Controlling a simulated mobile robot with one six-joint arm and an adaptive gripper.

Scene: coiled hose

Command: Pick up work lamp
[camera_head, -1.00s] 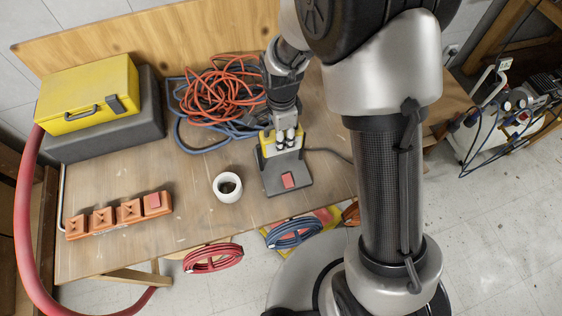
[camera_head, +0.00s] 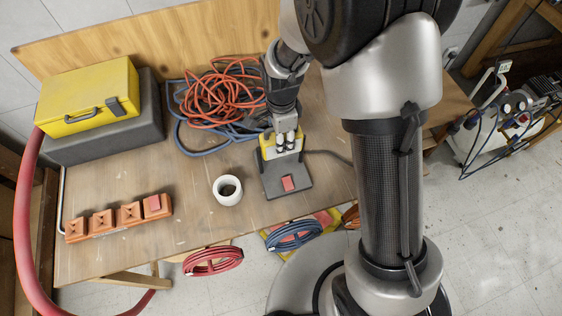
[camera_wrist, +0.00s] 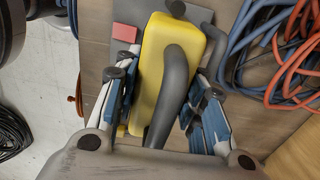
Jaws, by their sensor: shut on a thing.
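The work lamp is yellow with a grey handle. Its yellow body shows in the head view (camera_head: 266,147) near the right side of the bench, and closer up in the wrist view (camera_wrist: 152,62). A dark grey plate (camera_head: 287,176) with a small red block (camera_head: 288,184) on it lies in front of the lamp. My gripper (camera_head: 287,147) reaches down onto the lamp from above. In the wrist view its two blue-padded fingers stand on either side of the grey handle and yellow body, shut on the lamp. The exact contact points are partly hidden.
Coiled orange and blue hoses (camera_head: 218,98) lie left of my gripper. A white roll (camera_head: 228,190) stands left of the plate. A yellow toolbox (camera_head: 90,95) and several orange blocks (camera_head: 128,212) are on the left. A dark cable runs right from the lamp.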

